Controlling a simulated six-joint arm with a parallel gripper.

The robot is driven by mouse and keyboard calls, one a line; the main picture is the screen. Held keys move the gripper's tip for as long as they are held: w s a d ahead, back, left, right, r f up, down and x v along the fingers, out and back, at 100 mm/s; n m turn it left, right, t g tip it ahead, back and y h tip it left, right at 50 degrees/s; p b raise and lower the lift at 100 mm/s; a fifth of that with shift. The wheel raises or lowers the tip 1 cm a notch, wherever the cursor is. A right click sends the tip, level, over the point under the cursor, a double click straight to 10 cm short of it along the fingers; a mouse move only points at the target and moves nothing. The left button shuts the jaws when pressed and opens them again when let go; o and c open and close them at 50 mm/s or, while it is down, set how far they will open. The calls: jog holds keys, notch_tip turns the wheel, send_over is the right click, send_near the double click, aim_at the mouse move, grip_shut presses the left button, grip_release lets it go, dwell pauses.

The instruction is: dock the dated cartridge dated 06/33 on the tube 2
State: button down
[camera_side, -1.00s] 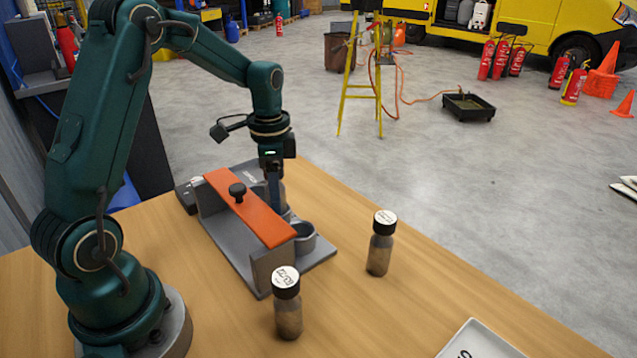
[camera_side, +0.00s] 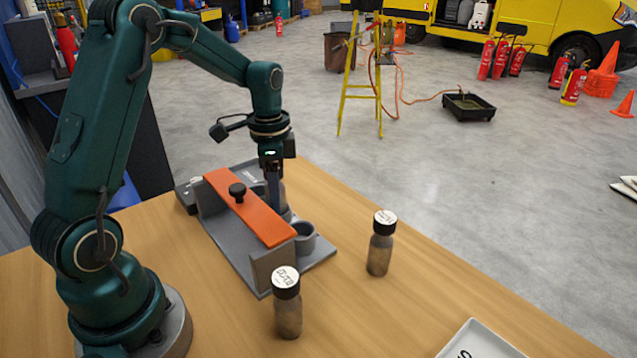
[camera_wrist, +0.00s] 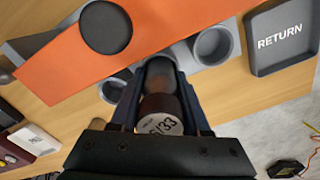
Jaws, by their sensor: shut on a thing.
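My gripper (camera_side: 272,195) is shut on a dark-capped cartridge (camera_wrist: 160,122), whose white top label shows "/33" with the first digits partly hidden. It holds the cartridge upright at the middle tube of the grey fixture (camera_side: 262,270), behind the orange bar (camera_side: 250,213). Whether the cartridge's lower end is inside that tube is hidden by the jaws. An empty tube (camera_wrist: 213,43) shows on one side of it, and another empty tube (camera_wrist: 113,90) on the other. Tube numbers are not readable.
Two other dark-capped cartridges stand on the table: one at the right (camera_side: 380,252), one in front (camera_side: 288,312); their labels are too small to read. A dark RETURN tray (camera_wrist: 262,62) lies beyond the fixture. A white tray (camera_side: 480,343) sits at the front edge.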

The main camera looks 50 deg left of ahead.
jog(key=shift+f, duration=0.2)
jog(key=shift+r, duration=0.35)
jog(key=shift+r, duration=0.35)
jog(key=shift+r, duration=0.15)
jog(key=shift+f, duration=0.85)
dwell(0.8)
jog(key=shift+r, duration=0.2)
jog(key=shift+r, duration=0.35)
jog(key=shift+r, duration=0.3)
jog(key=shift+f, duration=0.85)
dwell(0.6)
